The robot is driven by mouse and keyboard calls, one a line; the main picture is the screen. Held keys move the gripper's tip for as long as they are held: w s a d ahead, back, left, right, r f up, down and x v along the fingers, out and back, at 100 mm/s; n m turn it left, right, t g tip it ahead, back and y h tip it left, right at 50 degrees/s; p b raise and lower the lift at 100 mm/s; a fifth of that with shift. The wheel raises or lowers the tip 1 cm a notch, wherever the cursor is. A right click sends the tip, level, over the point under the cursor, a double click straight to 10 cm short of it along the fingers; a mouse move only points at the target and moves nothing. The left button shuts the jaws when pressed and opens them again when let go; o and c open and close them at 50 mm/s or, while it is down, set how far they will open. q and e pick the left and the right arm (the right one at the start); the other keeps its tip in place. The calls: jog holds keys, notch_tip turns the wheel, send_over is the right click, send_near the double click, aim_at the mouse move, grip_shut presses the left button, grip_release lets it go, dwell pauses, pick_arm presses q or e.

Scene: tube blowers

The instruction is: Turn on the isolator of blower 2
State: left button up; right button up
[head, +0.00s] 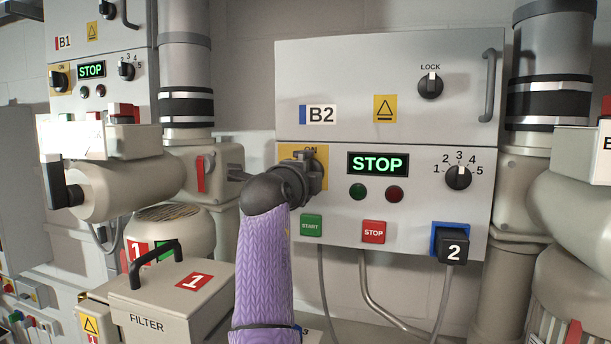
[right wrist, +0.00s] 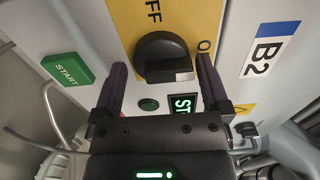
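Blower 2's panel (head: 400,100) carries the label B2 and a display reading STOP. Its isolator is a black rotary knob (right wrist: 160,50) on a yellow plate (right wrist: 205,15) marked OFF and ON. In the head view my right gripper (head: 308,172) is in front of the isolator and hides most of the knob; the plate's upper edge with ON shows. In the right wrist view my right gripper (right wrist: 162,68) is open, with one finger on each side of the knob. A gap shows beside the fingers; contact cannot be told. My left gripper is not in view.
Below are a green START button (head: 311,226), a red STOP button (head: 374,232) and a black connector marked 2 (head: 452,245). A speed dial (head: 458,177) and LOCK switch (head: 431,86) are to the right. A filter box (head: 160,300) stands lower left.

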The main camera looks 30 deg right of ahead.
jog(key=b+v, duration=0.5)
jog(key=v, duration=0.5)
jog(key=shift+d, duration=0.1)
